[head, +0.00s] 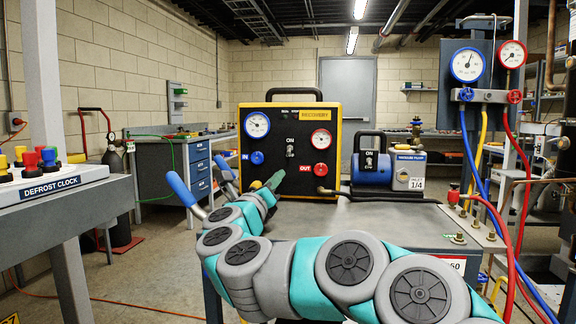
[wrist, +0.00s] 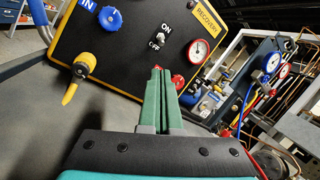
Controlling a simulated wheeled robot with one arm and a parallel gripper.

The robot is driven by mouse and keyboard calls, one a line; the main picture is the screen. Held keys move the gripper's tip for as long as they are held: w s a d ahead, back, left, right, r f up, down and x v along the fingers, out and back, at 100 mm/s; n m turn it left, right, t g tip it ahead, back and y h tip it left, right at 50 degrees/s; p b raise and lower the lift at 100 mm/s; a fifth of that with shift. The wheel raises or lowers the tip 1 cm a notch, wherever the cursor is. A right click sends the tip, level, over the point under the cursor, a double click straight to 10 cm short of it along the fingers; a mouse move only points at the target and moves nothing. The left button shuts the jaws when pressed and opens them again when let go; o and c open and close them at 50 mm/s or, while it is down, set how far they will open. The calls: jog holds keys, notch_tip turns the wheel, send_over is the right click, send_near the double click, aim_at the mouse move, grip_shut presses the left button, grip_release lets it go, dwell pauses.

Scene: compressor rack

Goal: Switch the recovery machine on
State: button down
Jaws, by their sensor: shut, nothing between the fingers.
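The recovery machine (head: 305,185) is a black panel in a yellow frame with a black top handle, standing on the grey bench. Its toggle switch (head: 290,150) sits mid-panel between ON and OFF labels. The switch also shows in the wrist view (wrist: 161,35); which way its lever leans is too small to tell. My gripper (head: 277,178) has green fingers, shut and empty. In the head view its tips are below and slightly left of the switch. In the wrist view the tips (wrist: 157,69) point at the panel below the OFF label, apart from the switch.
A blue knob (head: 257,157) and a red knob (head: 320,169) flank the switch, each under a gauge. A vacuum pump (head: 375,170) stands right of the machine. A gauge manifold (head: 490,96) with coloured hoses is farther right.

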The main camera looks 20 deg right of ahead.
aim_at(289, 151)
jog(key=x, duration=1)
jog(key=shift+a+p, duration=0.1)
jog(key=shift+p, duration=0.25)
jog(key=shift+s+a+r+g+y+p, duration=0.15)
jog(key=shift+r+g+y+p, duration=0.2)
jog(key=shift+y+p, duration=0.55)
jog(key=shift+s+r+p, duration=0.15)
jog(key=shift+r+p, duration=0.1)
jog(key=shift+p, duration=0.55)
jog(key=shift+a+r+p, duration=0.1)
jog(key=shift+r+p, duration=0.15)
jog(key=shift+p, duration=0.1)
jog(key=shift+s+a+r+n+g+p, duration=0.1)
jog(key=shift+r+n+g+p, duration=0.3)
jog(key=shift+p, duration=0.2)
jog(key=shift+f, duration=0.3)
jog(key=shift+r, duration=0.1)
